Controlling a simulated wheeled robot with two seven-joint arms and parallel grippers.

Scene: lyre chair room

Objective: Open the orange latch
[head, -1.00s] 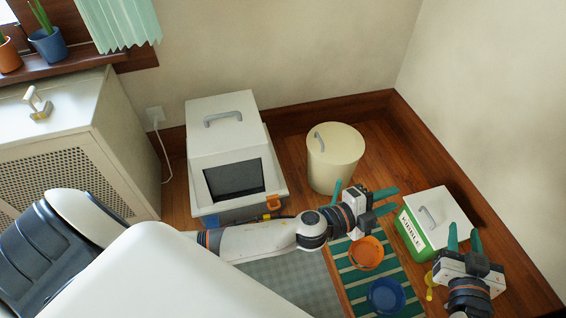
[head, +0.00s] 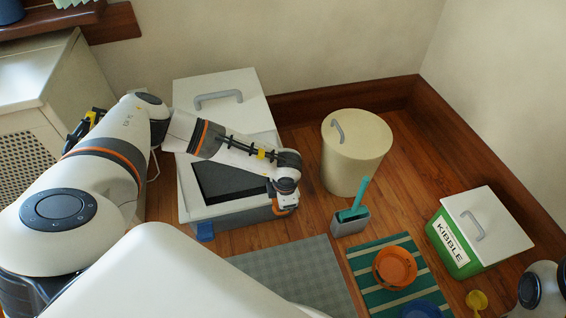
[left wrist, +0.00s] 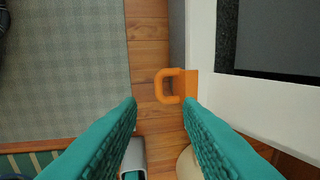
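The orange latch (left wrist: 191,84), a C-shaped handle on a small plate, is on the edge of the white litter box (left wrist: 203,30). In the head view the latch (head: 289,209) shows partly below my left wrist, at the box's front right corner. My left gripper (left wrist: 160,102) is open and empty, with its teal fingers spread. In the left wrist view the latch lies just beyond the fingertips, nearer the right finger; I cannot tell if they touch. The left fingers are hidden in the head view. My right gripper is out of view; only part of that arm shows at bottom right.
A blue latch (head: 205,231) is at the box's front left. A scoop holder (head: 349,222), cream bin (head: 352,165), striped mat (head: 368,284) with orange bowl (head: 395,267) and blue bowl (head: 421,309), kibble box (head: 454,249) and yellow scoop (head: 477,300) stand right. A grey mat (head: 290,270) lies in front.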

